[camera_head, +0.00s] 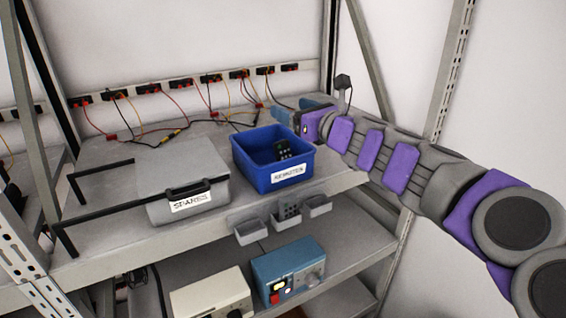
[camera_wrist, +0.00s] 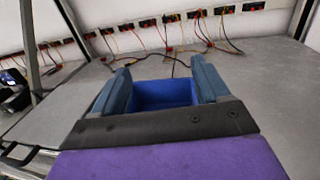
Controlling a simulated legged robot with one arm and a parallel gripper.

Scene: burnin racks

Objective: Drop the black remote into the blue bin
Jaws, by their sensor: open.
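The blue bin (camera_head: 262,181), labelled "REMOTES", stands on the shelf. A black remote (camera_head: 283,150) with small buttons is inside it, tilted, its upper end showing above the front rim; its lower end is hidden. My gripper (camera_head: 298,106) is behind and above the bin's back right side, apart from the remote. In the wrist view my gripper (camera_wrist: 161,78) has its two blue-grey fingers spread with nothing held between them. Part of the blue bin (camera_wrist: 165,97) shows beyond and between the fingers; the remote is not visible there.
A grey lidded box (camera_head: 185,170) labelled "SPARES" stands left of the bin. Small grey trays (camera_head: 251,232) hang at the shelf's front edge, one holding a dark, buttoned object. Wired connectors (camera_head: 209,78) line the back rail. A blue instrument (camera_head: 290,272) sits on the lower shelf.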

